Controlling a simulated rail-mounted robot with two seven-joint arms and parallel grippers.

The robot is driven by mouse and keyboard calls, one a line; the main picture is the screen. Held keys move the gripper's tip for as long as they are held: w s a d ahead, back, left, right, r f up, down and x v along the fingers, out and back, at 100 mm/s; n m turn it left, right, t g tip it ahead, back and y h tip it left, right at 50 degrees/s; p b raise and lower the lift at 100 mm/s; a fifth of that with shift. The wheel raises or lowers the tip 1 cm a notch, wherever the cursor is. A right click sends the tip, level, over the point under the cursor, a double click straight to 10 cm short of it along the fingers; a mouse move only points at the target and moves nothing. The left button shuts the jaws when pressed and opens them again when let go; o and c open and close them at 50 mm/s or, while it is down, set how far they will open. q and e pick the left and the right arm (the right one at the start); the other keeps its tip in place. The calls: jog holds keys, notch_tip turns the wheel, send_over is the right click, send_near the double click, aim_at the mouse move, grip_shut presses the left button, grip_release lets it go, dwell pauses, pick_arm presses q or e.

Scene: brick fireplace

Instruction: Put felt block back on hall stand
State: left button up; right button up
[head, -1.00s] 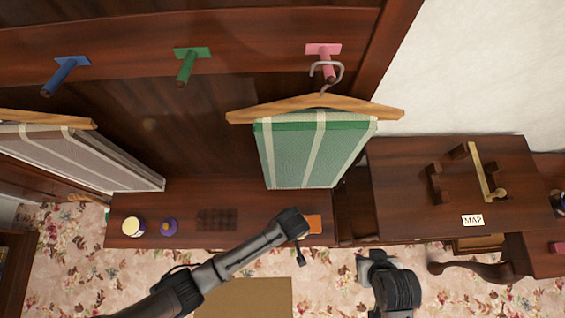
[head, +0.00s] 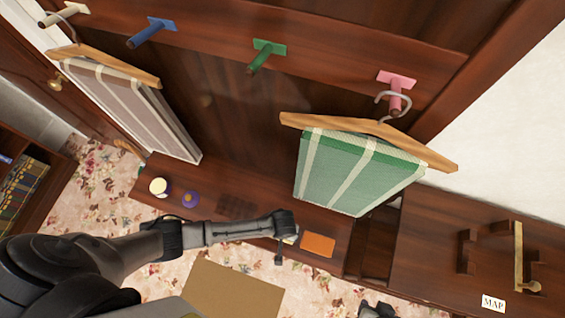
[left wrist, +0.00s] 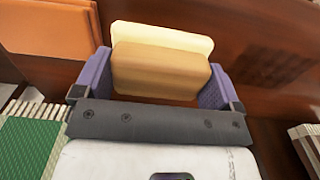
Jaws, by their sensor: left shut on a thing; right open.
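The felt block (left wrist: 160,70), tan with a paler cream face, is between the purple fingers of my left gripper (left wrist: 156,84) in the left wrist view. My left gripper is shut on it. In the head view my left gripper (head: 284,230) is over the front edge of the hall stand's low dark wooden shelf (head: 215,180), left of an orange patch (head: 318,244); the block is mostly hidden there. The hall stand's back (head: 220,70) rises behind with coloured pegs. My right gripper (head: 376,311) is open, only partly in view at the bottom edge.
A green striped cloth (head: 350,170) hangs from the pink peg (head: 396,90), a greyish one (head: 120,100) at left. A cream-topped jar (head: 158,187), purple jar (head: 190,199) and dark grid patch (head: 235,207) are on the shelf. A MAP card (head: 493,303) is at right.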

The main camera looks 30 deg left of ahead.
pick_arm(q)
jog(key=shift+a+f+b, duration=0.1)
jog(key=shift+f+b, duration=0.25)
jog(key=shift+f, duration=1.7)
jog(key=shift+f, duration=0.2)
jog(key=o, duration=0.5)
jog(key=shift+o, duration=0.2)
jog(key=shift+r, duration=0.1)
jog(key=shift+r, duration=0.2)
notch_tip(320, 180, up, 12)
jog(key=shift+f+p, duration=0.1)
jog(key=shift+p, duration=0.95)
